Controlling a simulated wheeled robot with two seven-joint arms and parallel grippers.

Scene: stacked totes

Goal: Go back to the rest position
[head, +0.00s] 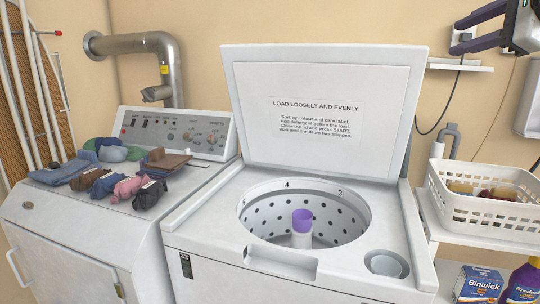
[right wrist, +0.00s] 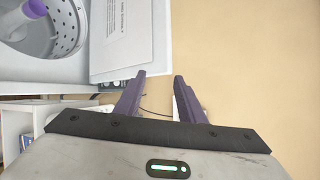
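My right gripper (head: 462,36) is raised at the upper right of the head view, in front of the wall and right of the open washer lid (head: 320,115). In the right wrist view, its two purple fingers (right wrist: 158,82) stand apart with nothing between them. The open gap faces the bare wall (right wrist: 235,45). My left gripper is in neither view.
The top-loading washer (head: 215,205) stands open, its drum (head: 265,220) holding a purple-topped post (head: 302,222). Folded clothes (head: 118,188) lie on the machine at left. A white basket (head: 490,212) sits on a shelf at right, above a Binwick box (head: 478,284) and purple bottle (head: 523,284).

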